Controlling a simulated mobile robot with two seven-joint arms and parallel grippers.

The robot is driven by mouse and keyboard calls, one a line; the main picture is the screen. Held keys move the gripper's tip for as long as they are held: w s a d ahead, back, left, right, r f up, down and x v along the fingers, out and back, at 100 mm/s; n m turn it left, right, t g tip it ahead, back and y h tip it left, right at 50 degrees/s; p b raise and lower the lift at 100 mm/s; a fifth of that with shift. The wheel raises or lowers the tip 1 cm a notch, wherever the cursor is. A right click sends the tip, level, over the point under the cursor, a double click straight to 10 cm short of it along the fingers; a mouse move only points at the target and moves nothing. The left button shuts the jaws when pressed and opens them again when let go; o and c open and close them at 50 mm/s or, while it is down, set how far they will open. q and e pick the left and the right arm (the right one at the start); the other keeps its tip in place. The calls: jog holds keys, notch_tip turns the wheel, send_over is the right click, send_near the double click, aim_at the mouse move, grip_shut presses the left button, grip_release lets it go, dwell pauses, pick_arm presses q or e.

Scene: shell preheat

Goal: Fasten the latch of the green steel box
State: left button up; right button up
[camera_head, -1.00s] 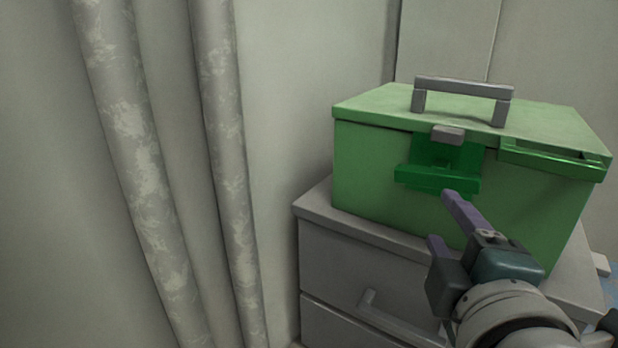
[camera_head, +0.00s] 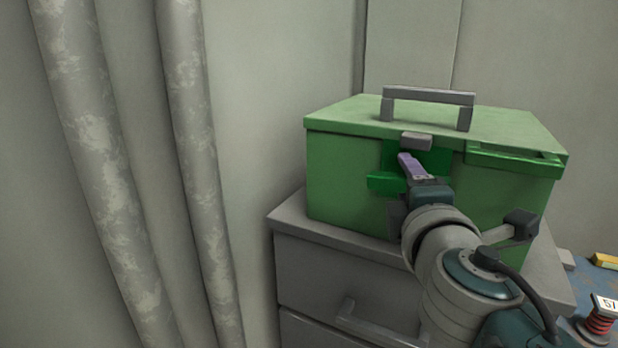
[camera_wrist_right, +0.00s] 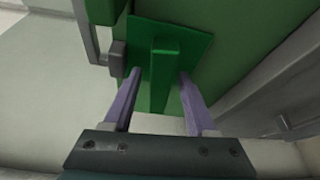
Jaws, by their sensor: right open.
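The green steel box (camera_head: 340,170) stands upright on a grey drawer cabinet with its lid down. Its darker green latch (camera_head: 381,182) is on the front face, below a small grey catch (camera_head: 416,141) at the lid's edge. My right gripper (camera_head: 402,178) is at the latch and hides part of it. In the right wrist view, my right gripper (camera_wrist_right: 160,76) is open, with the latch's projecting bar (camera_wrist_right: 161,82) between its two purple fingers. Gaps show on both sides of the bar. The grey catch (camera_wrist_right: 118,56) lies just beyond the left finger. My left gripper is not in view.
The grey cabinet (camera_head: 305,265) has a drawer handle (camera_head: 345,312) below the box. A grey carrying handle (camera_head: 428,95) stands up from the lid. Two mottled pipes (camera_head: 185,110) run down the wall at left. A blue surface with small items is at lower right.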

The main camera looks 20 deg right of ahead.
grip_shut()
dwell(0.4)
